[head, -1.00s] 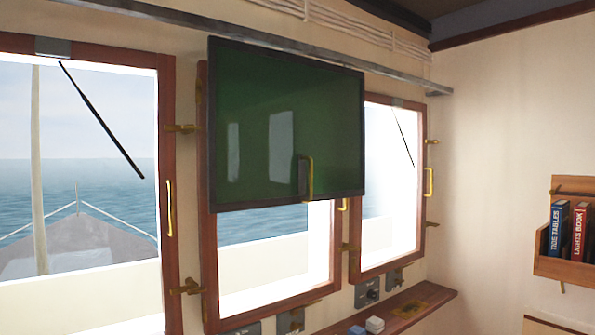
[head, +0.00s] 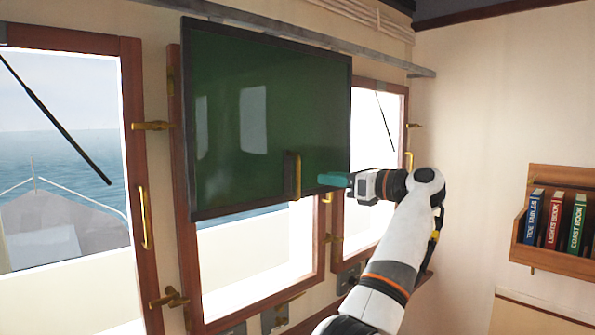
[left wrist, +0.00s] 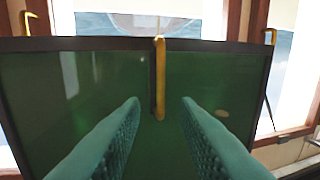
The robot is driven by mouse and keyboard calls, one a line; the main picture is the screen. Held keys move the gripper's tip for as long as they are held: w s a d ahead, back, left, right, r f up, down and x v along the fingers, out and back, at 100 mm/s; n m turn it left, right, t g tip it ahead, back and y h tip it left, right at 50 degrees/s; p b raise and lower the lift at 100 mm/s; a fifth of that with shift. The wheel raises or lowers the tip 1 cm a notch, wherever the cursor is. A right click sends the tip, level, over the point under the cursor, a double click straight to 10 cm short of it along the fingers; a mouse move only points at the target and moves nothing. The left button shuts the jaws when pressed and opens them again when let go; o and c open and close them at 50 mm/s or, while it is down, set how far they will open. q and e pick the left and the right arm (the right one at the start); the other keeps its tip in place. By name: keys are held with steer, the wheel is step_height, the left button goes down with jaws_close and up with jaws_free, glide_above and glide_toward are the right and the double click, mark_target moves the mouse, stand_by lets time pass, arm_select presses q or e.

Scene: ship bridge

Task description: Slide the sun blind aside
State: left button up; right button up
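The sun blind (head: 265,110) is a dark green, glossy panel in a black frame. It hangs from the rail (head: 290,40) over the upper part of the middle window. Its upright brass handle (head: 293,176) is near the lower edge, right of the middle. My left gripper (head: 335,180), with teal fingers, is just right of the handle in the head view. In the left wrist view the fingers (left wrist: 160,105) are spread and empty. The handle (left wrist: 160,80) stands ahead, in line with the gap between them, with no visible contact. My right gripper is not in view.
Windows flank the blind on the left (head: 65,150) and right (head: 370,150), with brass latches and handles projecting from their frames. A wooden book rack (head: 550,255) is on the right wall. The rail runs on past the right window.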

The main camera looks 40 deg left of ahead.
mark_target(298, 195)
arm_select(q)
steer(key=a+p, duration=0.1)
steer(key=a, duration=0.2)
steer(key=a+p, duration=0.1)
steer(key=a, duration=0.2)
steer(key=s+a+p, duration=0.1)
steer(key=a, duration=0.2)
steer(key=shift+a, duration=0.35)
steer(key=shift+c, duration=0.3)
jaws_close()
